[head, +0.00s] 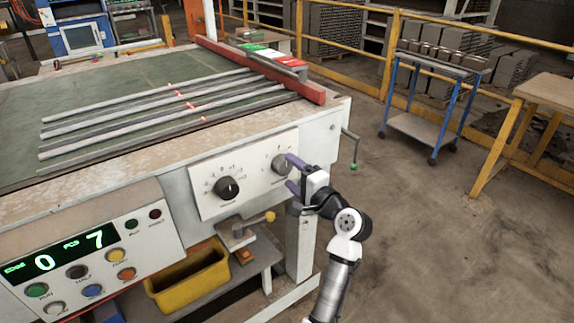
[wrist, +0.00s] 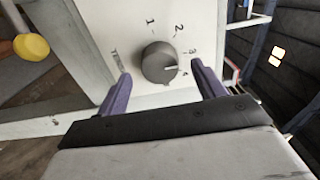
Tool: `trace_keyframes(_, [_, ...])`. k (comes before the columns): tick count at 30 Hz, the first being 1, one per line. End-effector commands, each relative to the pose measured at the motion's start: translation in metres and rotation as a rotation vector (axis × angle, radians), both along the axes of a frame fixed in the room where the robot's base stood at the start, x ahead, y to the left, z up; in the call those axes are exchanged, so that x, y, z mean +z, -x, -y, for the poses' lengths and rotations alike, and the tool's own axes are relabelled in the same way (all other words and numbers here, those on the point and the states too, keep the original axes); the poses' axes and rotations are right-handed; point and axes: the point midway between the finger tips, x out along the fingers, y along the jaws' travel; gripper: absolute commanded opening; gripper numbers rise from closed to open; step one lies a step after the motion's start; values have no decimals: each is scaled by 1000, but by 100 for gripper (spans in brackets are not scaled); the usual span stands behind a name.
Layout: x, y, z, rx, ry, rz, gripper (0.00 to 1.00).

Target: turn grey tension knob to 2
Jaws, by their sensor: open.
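The grey tension knob (head: 281,163) is on the right of a white panel on the machine's front. In the wrist view the grey knob (wrist: 158,60) has a white pointer line aimed right and slightly down, close to the 4 mark (wrist: 185,73). The 2 mark (wrist: 179,27) is at its upper right, with the 3 mark (wrist: 192,52) between. My gripper (head: 291,172) is open in front of the panel. In the wrist view my gripper's (wrist: 162,70) purple fingers stand on either side of the knob, with visible gaps; nothing is held.
A black knob (head: 227,187) is to the left on the same panel. A yellow-knobbed lever (head: 268,216) and a yellow bin (head: 190,277) are below. A green-tipped crank (head: 352,150) stands out at the right. The floor at right is clear up to a blue cart (head: 420,125).

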Motion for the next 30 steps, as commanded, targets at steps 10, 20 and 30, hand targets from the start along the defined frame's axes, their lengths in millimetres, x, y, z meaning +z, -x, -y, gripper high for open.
trace_keyframes(10, [0,-23,-17,0,1,1,69])
trace_keyframes(20, [0,-23,-17,-1,1,1,56])
trace_keyframes(30, [-1,-23,-17,-1,2,0,24])
